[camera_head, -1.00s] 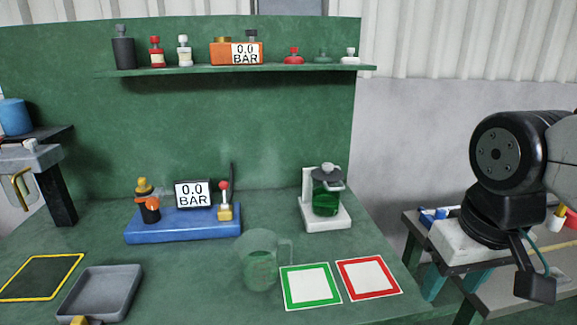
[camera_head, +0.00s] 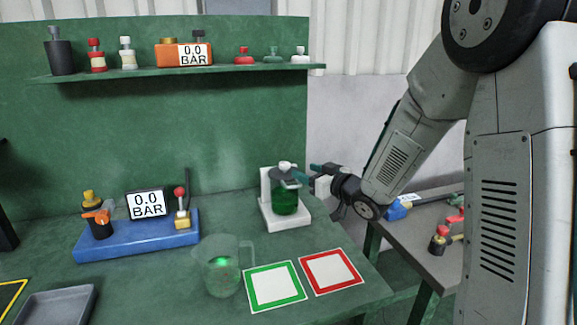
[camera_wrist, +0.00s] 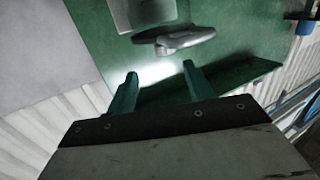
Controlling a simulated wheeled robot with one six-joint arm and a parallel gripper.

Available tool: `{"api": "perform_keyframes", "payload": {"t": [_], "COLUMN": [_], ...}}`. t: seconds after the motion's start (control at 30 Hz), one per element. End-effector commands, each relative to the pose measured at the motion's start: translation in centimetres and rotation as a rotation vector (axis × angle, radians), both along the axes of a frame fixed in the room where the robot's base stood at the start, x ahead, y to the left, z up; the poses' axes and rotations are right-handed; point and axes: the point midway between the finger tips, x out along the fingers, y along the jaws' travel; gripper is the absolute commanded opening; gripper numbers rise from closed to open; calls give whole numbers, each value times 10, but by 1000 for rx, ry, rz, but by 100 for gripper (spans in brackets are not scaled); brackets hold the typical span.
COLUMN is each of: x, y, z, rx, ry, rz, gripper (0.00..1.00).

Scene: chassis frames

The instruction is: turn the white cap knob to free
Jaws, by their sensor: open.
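The white cap knob (camera_head: 286,166) sits on top of a green jar (camera_head: 285,201) held in a white stand (camera_head: 265,212) at the back right of the bench. My gripper (camera_head: 310,172) is just right of the knob at about its height, with teal fingers pointing left toward it. In the wrist view my gripper (camera_wrist: 160,80) is open and empty. A pale grey lever-like part (camera_wrist: 182,38), seemingly the knob, lies just beyond the fingertips and not between them. Whether the fingers touch anything in the head view is hard to tell.
A clear jug (camera_head: 220,268) and green (camera_head: 258,301) and red (camera_head: 318,289) framed squares lie in front. A blue base (camera_head: 115,248) with a gauge (camera_head: 146,204) stands left. A shelf (camera_head: 180,76) with small parts runs above. A side table (camera_head: 410,236) is right.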

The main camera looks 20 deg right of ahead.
Motion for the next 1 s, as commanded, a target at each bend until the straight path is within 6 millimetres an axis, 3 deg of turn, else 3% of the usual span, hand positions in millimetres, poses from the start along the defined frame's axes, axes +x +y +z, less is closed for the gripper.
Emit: {"api": "perform_keyframes", "payload": {"t": [0.23,0.63,1.0], "x": [11,63,71], "y": [10,35,39], "z": [-3,-3,-3], "rx": [48,47,47], "ry": [-48,-47,-46], "rz": [55,53,52], "gripper": [52,52,52]}}
